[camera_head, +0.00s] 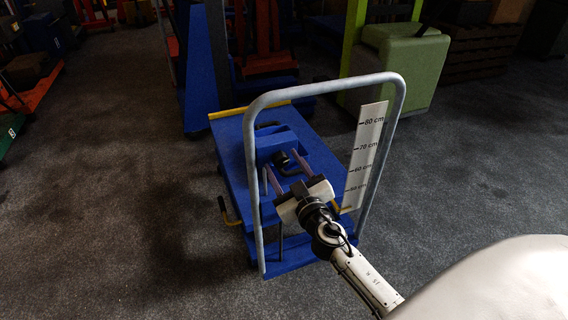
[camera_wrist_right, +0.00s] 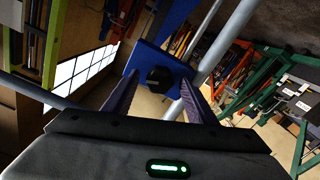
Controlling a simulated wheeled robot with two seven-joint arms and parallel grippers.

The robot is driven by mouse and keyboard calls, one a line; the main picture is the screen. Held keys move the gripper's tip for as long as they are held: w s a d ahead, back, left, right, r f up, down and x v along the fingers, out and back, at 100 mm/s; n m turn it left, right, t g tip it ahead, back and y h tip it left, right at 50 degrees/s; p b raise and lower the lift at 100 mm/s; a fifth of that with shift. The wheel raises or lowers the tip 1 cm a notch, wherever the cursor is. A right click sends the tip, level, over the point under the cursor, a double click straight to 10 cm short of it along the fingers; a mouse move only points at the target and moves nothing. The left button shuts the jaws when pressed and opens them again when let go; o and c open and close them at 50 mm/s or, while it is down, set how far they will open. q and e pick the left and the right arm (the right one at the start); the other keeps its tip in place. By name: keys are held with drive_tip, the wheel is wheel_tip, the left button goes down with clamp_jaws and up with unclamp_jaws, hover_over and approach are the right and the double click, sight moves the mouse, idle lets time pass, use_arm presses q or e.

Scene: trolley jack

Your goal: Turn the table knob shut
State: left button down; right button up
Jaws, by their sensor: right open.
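The knob (camera_wrist_right: 159,78) is black and faceted, on a blue block (camera_wrist_right: 146,56) in the right wrist view. In the head view a dark part, likely this knob (camera_head: 291,162), shows at the blue block (camera_head: 272,141) of the blue lift table (camera_head: 232,160). My right gripper (camera_head: 283,162) is open, its two purple fingers pointing at the block inside the grey handle frame. In the right wrist view the knob appears between the fingertips (camera_wrist_right: 158,77); I cannot tell whether they touch it. My left gripper is not in view.
The grey tubular handle (camera_head: 251,180) arches around my right gripper. A white height scale (camera_head: 364,155) stands at its right side. A yellow-tipped lever (camera_head: 228,212) sticks out on the left. A green box (camera_head: 408,62) stands behind. The dark floor (camera_head: 120,190) left is clear.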

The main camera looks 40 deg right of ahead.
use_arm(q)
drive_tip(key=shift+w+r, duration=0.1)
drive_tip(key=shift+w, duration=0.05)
use_arm(e)
drive_tip(key=shift+w, duration=0.1)
drive_tip(key=c, duration=1.1)
drive_tip(key=shift+o, duration=0.2)
drive_tip(key=shift+n, duration=1)
drive_tip(key=n+b, duration=0.1)
drive_tip(key=n, duration=0.4)
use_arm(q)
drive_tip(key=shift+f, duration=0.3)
use_arm(e)
drive_tip(key=n, duration=0.7)
drive_tip(key=o, duration=1.1)
drive_tip(key=shift+c, duration=0.2)
